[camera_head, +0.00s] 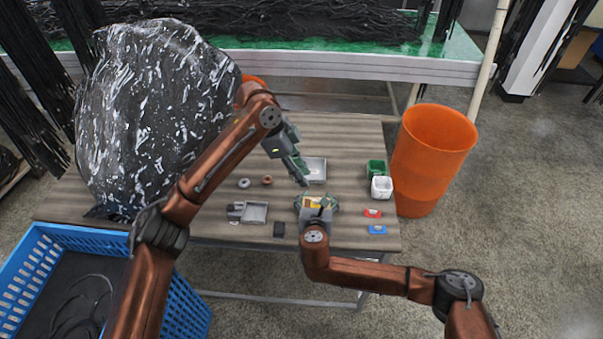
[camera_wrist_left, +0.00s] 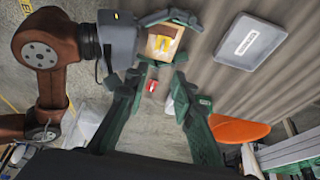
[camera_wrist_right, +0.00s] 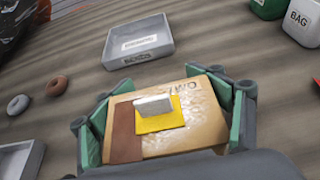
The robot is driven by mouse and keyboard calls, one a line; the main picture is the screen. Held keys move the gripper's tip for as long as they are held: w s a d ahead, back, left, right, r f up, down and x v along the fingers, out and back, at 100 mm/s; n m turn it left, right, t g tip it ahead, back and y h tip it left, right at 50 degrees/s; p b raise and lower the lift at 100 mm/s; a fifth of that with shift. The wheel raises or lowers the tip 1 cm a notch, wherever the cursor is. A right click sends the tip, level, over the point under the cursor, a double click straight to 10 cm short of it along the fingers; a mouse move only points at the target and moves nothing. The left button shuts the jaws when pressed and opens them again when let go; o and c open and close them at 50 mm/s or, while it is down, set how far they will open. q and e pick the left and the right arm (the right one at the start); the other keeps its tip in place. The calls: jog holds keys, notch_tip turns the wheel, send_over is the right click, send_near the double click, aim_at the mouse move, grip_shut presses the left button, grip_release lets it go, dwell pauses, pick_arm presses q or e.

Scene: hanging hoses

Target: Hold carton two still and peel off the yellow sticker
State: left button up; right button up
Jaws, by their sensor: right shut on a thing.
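Carton two is a tan box with a brown band at one end; in the right wrist view the carton (camera_wrist_right: 205,125) shows the letters "TWO". The yellow sticker (camera_wrist_right: 160,124) lies on its top, with a pale tab (camera_wrist_right: 153,105) raised from it. My right gripper (camera_head: 316,204) is shut on the carton, a green finger on each side (camera_wrist_right: 165,118). My left gripper (camera_head: 302,178) is above and behind the carton, pointing down toward it. In the left wrist view its fingers (camera_wrist_left: 158,85) are apart with nothing between them, and the carton (camera_wrist_left: 163,42) lies beyond the tips.
A grey tray (camera_head: 316,170) stands behind the carton, another (camera_head: 254,212) to its left. Grey (camera_head: 244,183) and brown (camera_head: 267,180) rings lie nearby. Green (camera_head: 376,168) and white (camera_head: 382,187) bins, red (camera_head: 373,213) and blue (camera_head: 377,230) items are at right. A black bag (camera_head: 150,110) fills the left.

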aim_at(318, 201)
pick_arm(q)
jog(key=x, duration=1.2)
jog(key=shift+a+f, duration=0.1)
jog(key=shift+a, duration=0.15)
jog(key=shift+c, duration=0.4)
grip_shut()
dwell(0.7)
